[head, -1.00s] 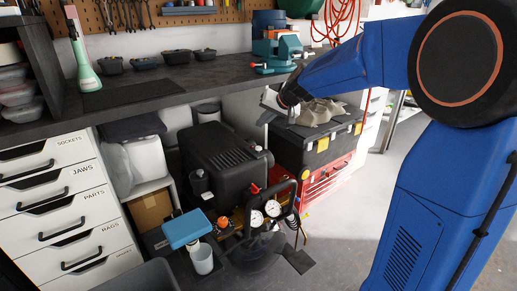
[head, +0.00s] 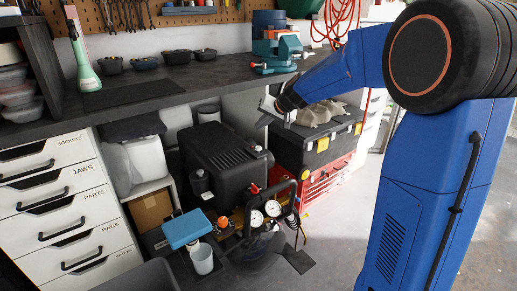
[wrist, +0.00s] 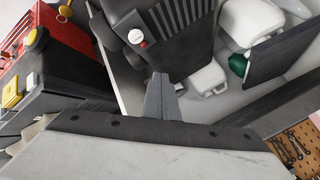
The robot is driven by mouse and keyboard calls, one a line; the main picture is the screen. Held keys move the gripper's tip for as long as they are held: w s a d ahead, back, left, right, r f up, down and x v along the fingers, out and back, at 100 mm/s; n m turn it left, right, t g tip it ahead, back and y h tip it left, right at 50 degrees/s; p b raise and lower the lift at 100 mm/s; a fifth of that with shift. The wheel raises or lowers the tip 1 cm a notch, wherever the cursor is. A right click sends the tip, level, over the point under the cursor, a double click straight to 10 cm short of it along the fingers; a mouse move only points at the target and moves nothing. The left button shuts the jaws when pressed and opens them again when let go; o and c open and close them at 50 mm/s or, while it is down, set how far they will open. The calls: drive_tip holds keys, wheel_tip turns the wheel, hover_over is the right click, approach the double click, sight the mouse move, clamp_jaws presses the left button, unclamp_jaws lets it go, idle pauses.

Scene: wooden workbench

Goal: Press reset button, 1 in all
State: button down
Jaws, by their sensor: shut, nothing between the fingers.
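A black compressor (head: 215,160) stands under the bench, with a ribbed housing that also shows in the wrist view (wrist: 188,25). A small red spot with a pale label (wrist: 141,43) sits on a dark round fitting beside the ribs; it may be the reset button, but I cannot read it. My gripper (head: 266,112) hangs near the bench's front edge, above and behind the compressor's right end. In the wrist view its fingers (wrist: 161,84) are shut together and empty, apart from the fitting.
A black toolbox (head: 313,150) on a red chest (head: 325,184) stands right of the compressor. A blue-topped item (head: 186,229) stands front left. The floor at right is clear.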

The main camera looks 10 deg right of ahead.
drive_tip(key=shift+f, duration=3.3)
drive_tip(key=shift+f, duration=0.15)
drive_tip(key=shift+f, duration=0.3)
drive_tip(key=shift+f, duration=0.8)
idle(0.6)
drive_tip(key=shift+r, duration=1.25)
drive_tip(key=shift+r, duration=2.5)
